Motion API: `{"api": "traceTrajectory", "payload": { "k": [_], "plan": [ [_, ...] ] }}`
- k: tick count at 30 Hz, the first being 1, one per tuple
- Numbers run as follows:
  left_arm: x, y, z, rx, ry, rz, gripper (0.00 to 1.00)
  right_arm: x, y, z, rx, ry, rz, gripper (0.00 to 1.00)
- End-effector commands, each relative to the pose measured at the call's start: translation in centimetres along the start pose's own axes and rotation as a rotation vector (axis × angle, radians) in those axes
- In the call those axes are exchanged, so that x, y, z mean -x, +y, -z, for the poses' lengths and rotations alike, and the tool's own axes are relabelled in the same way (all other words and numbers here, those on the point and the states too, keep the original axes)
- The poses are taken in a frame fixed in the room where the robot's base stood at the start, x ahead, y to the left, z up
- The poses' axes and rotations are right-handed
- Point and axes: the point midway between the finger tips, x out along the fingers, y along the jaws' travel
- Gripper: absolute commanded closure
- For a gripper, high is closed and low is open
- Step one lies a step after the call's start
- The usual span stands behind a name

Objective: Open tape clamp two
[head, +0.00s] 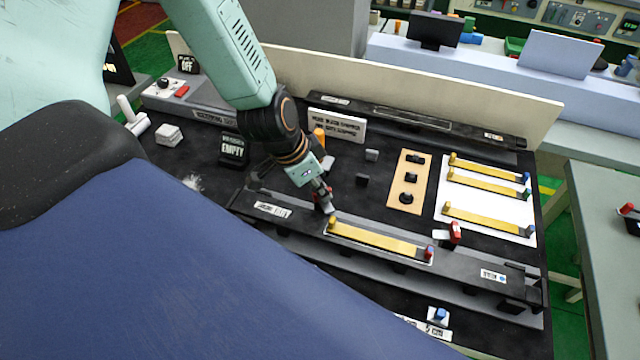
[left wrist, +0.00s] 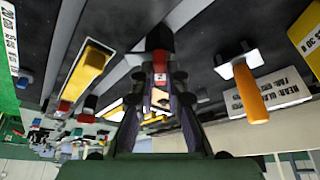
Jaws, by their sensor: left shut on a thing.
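My left gripper (head: 322,203) reaches down to the left end of the long black rail (head: 290,222). In the left wrist view my fingers (left wrist: 162,103) are shut on the red lever of tape clamp two (left wrist: 160,62), which bears a label that looks like a 2. The clamp's dark base shows behind the lever, and my fingers partly hide it in the head view. A yellow trim strip (head: 380,238) lies on the rail just right of the gripper, with a red end piece at its right. Another red clamp (head: 455,232) stands by that end. My right gripper is not in view.
A white board (head: 487,214) with several yellow strips lies at the right. A tan block (head: 400,200) with black pieces is left of it. An orange handle (head: 319,135) stands by a sign (head: 338,124) behind my gripper; the handle also shows in the wrist view (left wrist: 250,95).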

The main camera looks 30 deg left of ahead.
Motion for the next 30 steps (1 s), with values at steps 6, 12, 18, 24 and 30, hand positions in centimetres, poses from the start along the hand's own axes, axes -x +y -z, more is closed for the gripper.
{"api": "traceTrajectory", "payload": {
  "k": [6,12,18,24,30],
  "plan": [
    [0.08,0.21,-0.01,0.176,-0.003,0.074,1.0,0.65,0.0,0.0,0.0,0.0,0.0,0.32],
    [0.04,0.28,0.03,0.319,-0.002,0.134,1.0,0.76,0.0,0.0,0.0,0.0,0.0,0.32],
    [0.0,0.3,0.07,0.425,0.0,0.178,1.0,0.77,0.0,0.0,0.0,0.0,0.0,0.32],
    [-0.01,0.35,0.07,0.486,-0.001,0.202,1.0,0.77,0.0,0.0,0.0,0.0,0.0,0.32],
    [-0.02,0.35,0.06,0.512,-0.001,0.212,1.0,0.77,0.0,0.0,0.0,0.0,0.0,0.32]
  ]
}}
